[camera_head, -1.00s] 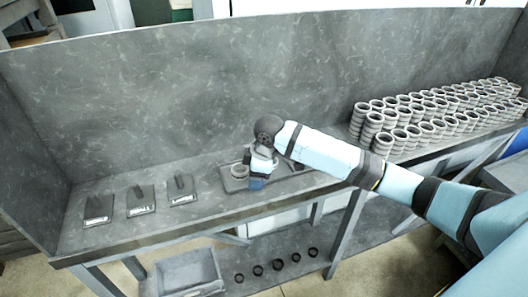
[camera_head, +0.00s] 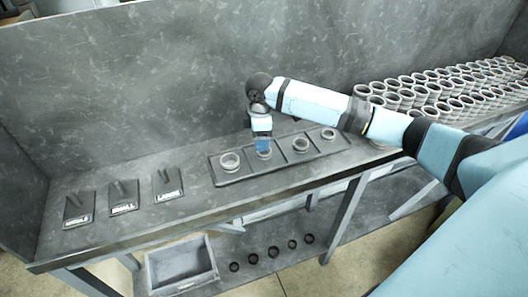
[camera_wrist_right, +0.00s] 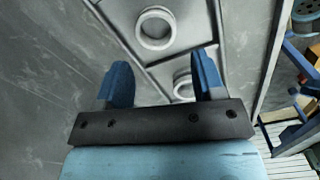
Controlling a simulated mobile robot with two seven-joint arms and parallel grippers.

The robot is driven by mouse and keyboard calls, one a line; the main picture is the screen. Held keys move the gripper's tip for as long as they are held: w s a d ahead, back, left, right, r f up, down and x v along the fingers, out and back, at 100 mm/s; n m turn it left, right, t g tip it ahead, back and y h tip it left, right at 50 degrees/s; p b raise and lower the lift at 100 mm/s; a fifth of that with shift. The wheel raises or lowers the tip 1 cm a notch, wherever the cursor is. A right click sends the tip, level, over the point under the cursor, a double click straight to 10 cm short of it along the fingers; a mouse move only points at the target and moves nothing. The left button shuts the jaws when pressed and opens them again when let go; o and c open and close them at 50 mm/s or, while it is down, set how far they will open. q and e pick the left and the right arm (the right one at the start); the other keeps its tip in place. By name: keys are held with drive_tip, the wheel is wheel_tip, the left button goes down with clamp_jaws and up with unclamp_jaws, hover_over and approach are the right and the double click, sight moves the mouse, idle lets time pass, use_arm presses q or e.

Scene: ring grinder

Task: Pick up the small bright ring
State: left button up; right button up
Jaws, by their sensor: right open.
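A dark tray (camera_head: 216,174) with several square compartments lies on the bench, with pale grey rings in them. A large ring (camera_head: 230,168) is in the left compartment, another ring (camera_head: 300,150) is right of the middle, and a smaller-looking ring (camera_head: 328,138) is at the right end. My right gripper (camera_head: 263,147) is open and points down over the second compartment, partly hiding a ring there. In the right wrist view a ring (camera_wrist_right: 155,46) lies beyond the fingers, and another ring (camera_wrist_right: 181,90) shows partly between them. Which ring is brightest is hard to tell. My left gripper is not in view.
Several stacks of rings (camera_head: 420,92) stand on the bench at the right. Three labelled stands with pegs (camera_head: 122,196) are at the left. A grey bin (camera_head: 182,262) and several small dark rings (camera_head: 253,259) sit on the lower shelf. A tall panel (camera_head: 130,80) backs the bench.

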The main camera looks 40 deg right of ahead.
drive_tip(key=f, duration=0.2)
drive_tip(key=d+f, duration=0.1)
drive_tip(key=f, duration=0.1)
drive_tip(key=shift+s+f, duration=0.15)
drive_tip(key=shift+f, duration=0.7)
drive_tip(key=c, duration=0.7)
